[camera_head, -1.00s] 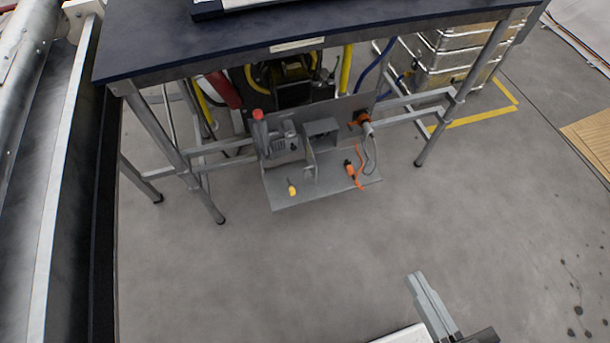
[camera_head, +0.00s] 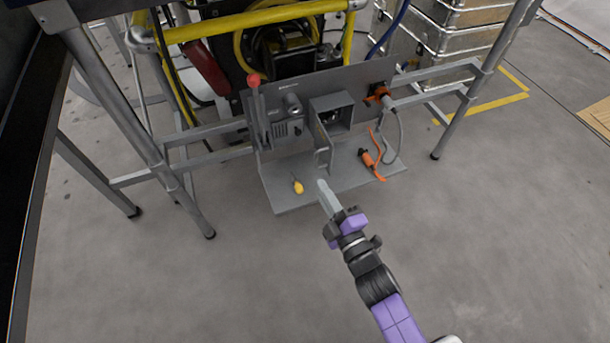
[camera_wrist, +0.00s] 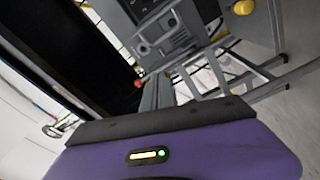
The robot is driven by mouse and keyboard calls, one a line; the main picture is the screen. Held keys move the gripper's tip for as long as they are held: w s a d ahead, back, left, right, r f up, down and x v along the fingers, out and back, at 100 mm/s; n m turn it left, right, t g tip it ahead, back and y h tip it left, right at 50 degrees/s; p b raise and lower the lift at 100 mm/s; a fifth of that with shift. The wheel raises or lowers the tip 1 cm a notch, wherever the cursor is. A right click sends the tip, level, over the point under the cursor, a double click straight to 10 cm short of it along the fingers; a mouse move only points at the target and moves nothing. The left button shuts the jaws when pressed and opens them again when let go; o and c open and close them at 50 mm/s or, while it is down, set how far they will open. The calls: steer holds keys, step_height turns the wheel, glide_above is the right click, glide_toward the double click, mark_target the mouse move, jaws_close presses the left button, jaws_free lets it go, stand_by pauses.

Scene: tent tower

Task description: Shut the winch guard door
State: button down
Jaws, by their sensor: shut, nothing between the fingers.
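A small grey guard box (camera_head: 334,110) is fixed to the upright grey panel under the bench. Its front is open, and a thin grey plate that looks like the guard door (camera_head: 323,150) stands out from its left side toward me. The door is swung open. My gripper (camera_head: 323,186) is shut and empty, at the front edge of the grey shelf, just below and in front of the door. I cannot tell whether it touches the shelf. In the wrist view the grey panel (camera_wrist: 165,35) shows tilted at the top; the door is not clear there.
A yellow-handled tool (camera_head: 298,187) lies on the shelf left of my gripper. An orange item (camera_head: 368,158) lies right of it. A red-knobbed lever (camera_head: 254,82) stands left on the panel. Bench legs (camera_head: 185,190) flank the left. The floor in front is clear.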

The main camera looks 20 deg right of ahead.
steer(key=w+d+f+n, duration=0.1)
steer(key=w+f+n, duration=0.2)
steer(key=w, duration=0.6)
steer(key=shift+w+d+f+n+g+y, duration=0.2)
steer(key=shift+w+d+n+g+y, duration=0.1)
steer(key=shift+n, duration=0.4)
steer(key=shift+s+d, duration=0.1)
